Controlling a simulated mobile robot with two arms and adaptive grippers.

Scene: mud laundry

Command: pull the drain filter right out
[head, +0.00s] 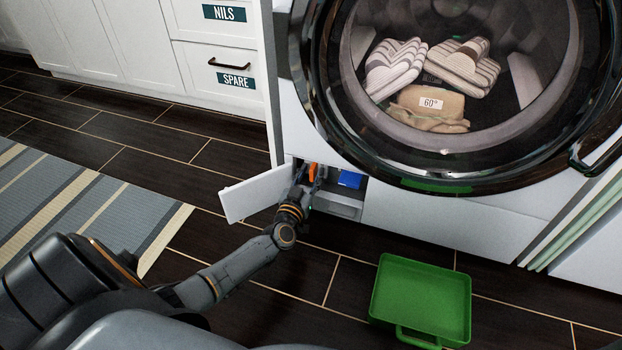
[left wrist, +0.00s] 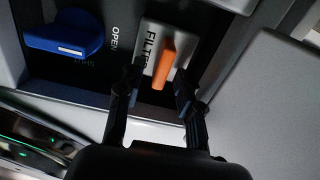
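The drain filter (left wrist: 151,42) is a light grey plate lettered FILTER with an upright orange handle (left wrist: 163,62), inside an open recess low on the washing machine. In the head view the orange handle (head: 312,171) shows at the left of the recess. My left gripper (left wrist: 162,72) is at the filter, its two dark fingers apart, one on each side of the handle. Gaps show between the fingers and the handle, so it is open and holds nothing. The filter sits in the recess. My right gripper is in neither view.
A blue knob (left wrist: 64,32) by OPEN and SHUT lettering sits beside the filter. The white flap (head: 254,194) stands open at left. A green tray (head: 421,291) lies on the floor at right. The washer door (head: 300,75) is above; white cabinets (head: 128,40) stand behind.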

